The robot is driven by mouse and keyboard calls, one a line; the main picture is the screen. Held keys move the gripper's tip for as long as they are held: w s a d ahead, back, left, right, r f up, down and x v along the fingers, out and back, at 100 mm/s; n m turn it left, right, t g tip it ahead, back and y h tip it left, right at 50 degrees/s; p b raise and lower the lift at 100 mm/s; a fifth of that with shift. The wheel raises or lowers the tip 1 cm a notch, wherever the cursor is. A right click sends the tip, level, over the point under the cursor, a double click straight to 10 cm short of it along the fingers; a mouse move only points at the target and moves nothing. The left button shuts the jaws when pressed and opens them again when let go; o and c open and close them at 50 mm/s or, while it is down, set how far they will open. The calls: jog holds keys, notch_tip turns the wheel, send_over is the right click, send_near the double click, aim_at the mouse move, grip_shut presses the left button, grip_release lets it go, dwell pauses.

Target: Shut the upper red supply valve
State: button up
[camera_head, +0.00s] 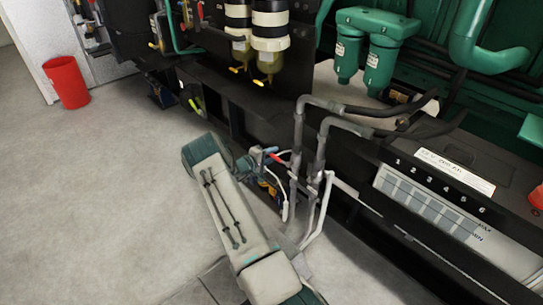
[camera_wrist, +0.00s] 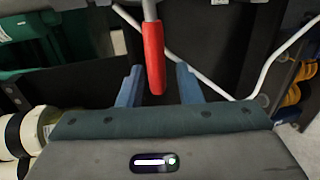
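A red valve handle (camera_wrist: 154,58) hangs from a grey stem in the wrist view. Its free end reaches between the two blue fingers of my gripper (camera_wrist: 159,86), with a visible gap on each side. My gripper is open and does not appear to touch the handle. In the head view the red handle (camera_head: 277,157) shows small beside grey pipes. My gripper (camera_head: 266,156) is right at it, and my forearm covers the area below. Whether this is the upper of the supply valves cannot be told.
Grey pipes (camera_head: 299,130) rise close to the right of my gripper, with a thin white pipe (camera_wrist: 274,66) nearby. A black numbered panel (camera_head: 430,180) stands at right. A red bucket (camera_head: 67,82) is at far left. The floor at left is clear.

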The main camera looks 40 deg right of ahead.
jog(key=p+v, duration=0.3)
jog(key=v, duration=1)
jog(key=shift+a, duration=0.4)
jog(key=shift+s+r, duration=0.1)
